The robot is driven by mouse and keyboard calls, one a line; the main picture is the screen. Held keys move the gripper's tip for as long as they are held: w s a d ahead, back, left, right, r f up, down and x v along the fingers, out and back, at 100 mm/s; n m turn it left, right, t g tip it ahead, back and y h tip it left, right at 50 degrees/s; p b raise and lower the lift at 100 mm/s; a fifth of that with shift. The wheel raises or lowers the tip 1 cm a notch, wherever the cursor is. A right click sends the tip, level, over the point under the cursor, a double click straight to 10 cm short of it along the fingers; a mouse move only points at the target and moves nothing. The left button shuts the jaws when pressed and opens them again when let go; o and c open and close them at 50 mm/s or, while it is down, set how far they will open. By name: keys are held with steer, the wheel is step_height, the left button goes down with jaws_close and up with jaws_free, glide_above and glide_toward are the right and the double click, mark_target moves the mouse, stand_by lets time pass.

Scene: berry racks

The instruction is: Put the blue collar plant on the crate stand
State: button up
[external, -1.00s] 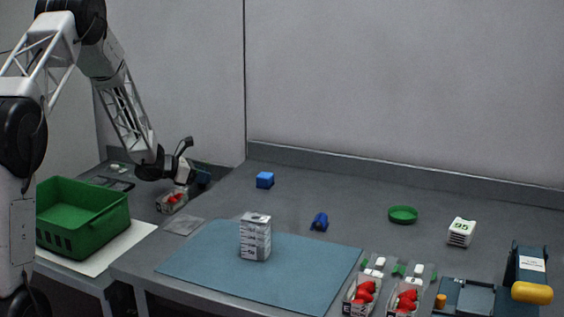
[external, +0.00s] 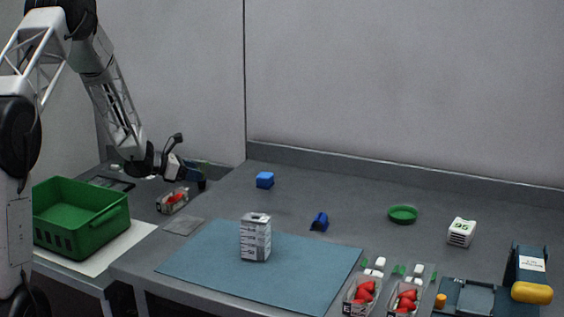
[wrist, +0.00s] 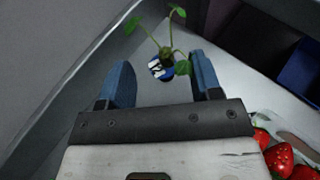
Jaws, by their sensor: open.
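In the wrist view the plant (wrist: 165,54) has green leaves on thin stems and a blue and white collar (wrist: 161,68). The collar lies between or just beyond my two blue fingertips; I cannot tell which. My gripper (wrist: 161,72) is open, with a gap on each side of the collar. In the external view my gripper (external: 194,180) hangs low over the left side table, and I cannot make out the plant there. A green crate (external: 80,216) stands on a pale board (external: 125,241) at the left; I cannot tell which part is the crate stand.
A berry punnet (external: 173,201) sits close to my gripper; strawberries (wrist: 280,158) show at the wrist view's right edge. The main table holds a blue mat (external: 205,268), a white box stack (external: 256,240), a blue cube (external: 265,180) and a green dish (external: 403,214).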

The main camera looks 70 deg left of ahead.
steer(key=v, duration=0.8)
steer(key=shift+s, duration=0.25)
steer(key=shift+r, duration=0.1)
stand_by(0.6)
steer(key=w+d+r+n+g+y, duration=0.2)
steer(key=w+d+r+n+y, duration=0.2)
steer(key=w+d+r+n, duration=0.7)
steer(key=w+d+r+n+g+y, duration=0.1)
steer(key=d+r+n, duration=0.4)
steer(key=d, duration=0.5)
steer(key=w+d+r+n+g, duration=0.1)
steer(key=d+r+n, duration=0.1)
steer(key=d+r, duration=0.6)
steer(key=s+d+r+n+g, duration=0.1)
steer(key=s+d+n, duration=0.2)
steer(key=d, duration=0.5)
steer(key=s+d+n+g+h, duration=0.1)
steer(key=s+d+n, duration=0.3)
steer(key=d, duration=0.4)
steer(key=s+d+r+n+g, duration=0.1)
steer(key=s+d+n, duration=0.2)
steer(key=d, duration=0.5)
steer(key=s+d+f+n+g+h, duration=0.1)
steer(key=s+d+n+g+h, duration=0.2)
steer(key=s+d, duration=1.4)
steer(key=s+n+h, duration=0.1)
steer(key=n, duration=0.3)
steer(key=shift+s+d+f+n+g, duration=0.25)
steer(key=shift+d+f+n+g, duration=0.1)
steer(key=shift+d+n+g, duration=0.05)
